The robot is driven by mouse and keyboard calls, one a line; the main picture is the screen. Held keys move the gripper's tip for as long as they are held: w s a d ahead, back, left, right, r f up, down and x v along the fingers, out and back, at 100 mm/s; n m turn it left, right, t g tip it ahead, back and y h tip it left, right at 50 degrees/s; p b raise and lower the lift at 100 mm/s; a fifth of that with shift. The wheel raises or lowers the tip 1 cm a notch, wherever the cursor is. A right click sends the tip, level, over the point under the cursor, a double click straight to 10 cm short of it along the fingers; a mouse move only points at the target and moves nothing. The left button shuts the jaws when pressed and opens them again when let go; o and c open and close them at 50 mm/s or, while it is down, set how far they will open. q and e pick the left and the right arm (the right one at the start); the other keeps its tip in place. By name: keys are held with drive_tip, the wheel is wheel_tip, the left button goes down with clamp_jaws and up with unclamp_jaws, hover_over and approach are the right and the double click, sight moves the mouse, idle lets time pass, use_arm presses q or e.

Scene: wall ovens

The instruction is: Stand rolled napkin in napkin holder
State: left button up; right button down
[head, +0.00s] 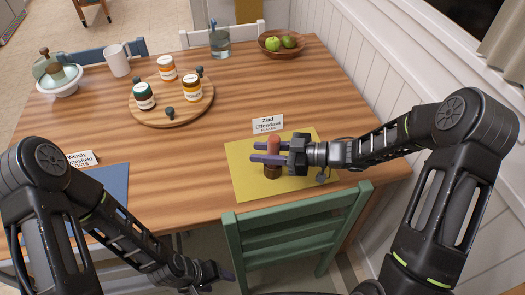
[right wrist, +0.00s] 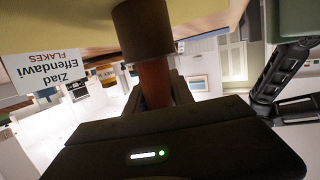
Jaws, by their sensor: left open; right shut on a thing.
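The reddish rolled napkin (head: 273,144) is upright at the yellow placemat. It also shows in the right wrist view (right wrist: 155,84). My right gripper (head: 256,152) is shut on it from the right, with fingers level. The dark brown napkin holder (head: 272,172) is directly below the fingers, and it shows large at the top of the right wrist view (right wrist: 143,28). The napkin's lower end meets the holder's mouth; how deep it sits inside is hidden. My left gripper (head: 222,277) is low at the front, away from the napkin, open and empty.
The yellow placemat (head: 240,180) has a name card (head: 268,124) behind it. A green chair (head: 300,230) stands in front. A round wooden board (head: 150,117) with several jars, a mug (head: 118,60), a glass (head: 220,42) and a fruit bowl (head: 268,50) are farther back.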

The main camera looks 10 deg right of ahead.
drive_tip(key=c, duration=1)
unclamp_jaws()
drive_tip(key=shift+b+v, duration=0.3)
drive_tip(key=shift+v, duration=3.6)
drive_tip(key=shift+r, duration=0.1)
